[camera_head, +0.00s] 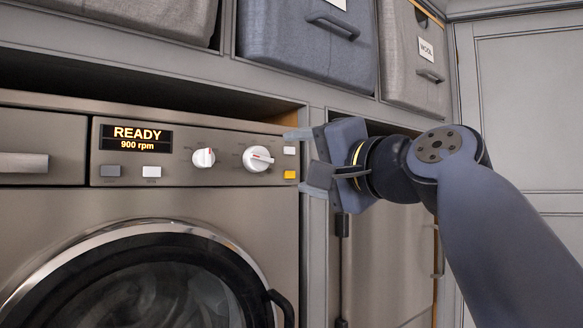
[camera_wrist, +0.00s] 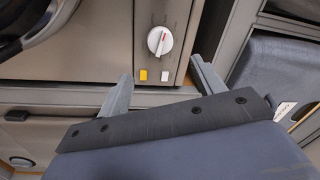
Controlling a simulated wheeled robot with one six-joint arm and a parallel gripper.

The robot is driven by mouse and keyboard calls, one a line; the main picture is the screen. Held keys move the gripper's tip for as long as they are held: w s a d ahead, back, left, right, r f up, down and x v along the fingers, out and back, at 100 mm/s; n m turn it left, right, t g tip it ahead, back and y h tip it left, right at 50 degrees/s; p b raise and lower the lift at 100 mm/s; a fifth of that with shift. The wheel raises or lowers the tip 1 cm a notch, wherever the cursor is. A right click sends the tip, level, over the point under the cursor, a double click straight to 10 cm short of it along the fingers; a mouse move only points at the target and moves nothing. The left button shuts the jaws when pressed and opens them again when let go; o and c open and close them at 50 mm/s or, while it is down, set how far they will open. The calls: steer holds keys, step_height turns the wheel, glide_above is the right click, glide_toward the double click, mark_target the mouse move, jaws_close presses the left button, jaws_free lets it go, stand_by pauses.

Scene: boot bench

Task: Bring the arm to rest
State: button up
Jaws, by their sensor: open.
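My gripper (camera_head: 300,160) is open and empty in the head view, at the right end of a washing machine's control panel (camera_head: 228,150). My arm reaches in from the lower right and is raised and extended. The fingertips are close to a white button (camera_head: 289,150) and a yellow button (camera_head: 290,174); I cannot tell whether they touch the panel. In the wrist view, the two fingers of my gripper (camera_wrist: 162,88) are spread apart, with the yellow button (camera_wrist: 143,75), the white button (camera_wrist: 165,76) and a white dial (camera_wrist: 160,41) beyond them.
The washer display (camera_head: 136,138) reads READY, 900 rpm. The round washer door (camera_head: 150,285) is shut. Fabric bins, one blue (camera_head: 300,50) and one grey labelled WOOL (camera_head: 412,70), sit on the shelf above. A grey cabinet door (camera_head: 535,110) stands at the right.

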mark_target(264, 159)
stand_by(0.4)
steer(key=p+x, duration=0.3)
steer(key=x, duration=0.8)
steer(key=shift+p, duration=0.3)
steer(key=shift+s+d+m, duration=0.1)
steer(key=shift+s+m, duration=0.05)
steer(key=shift+m, duration=0.15)
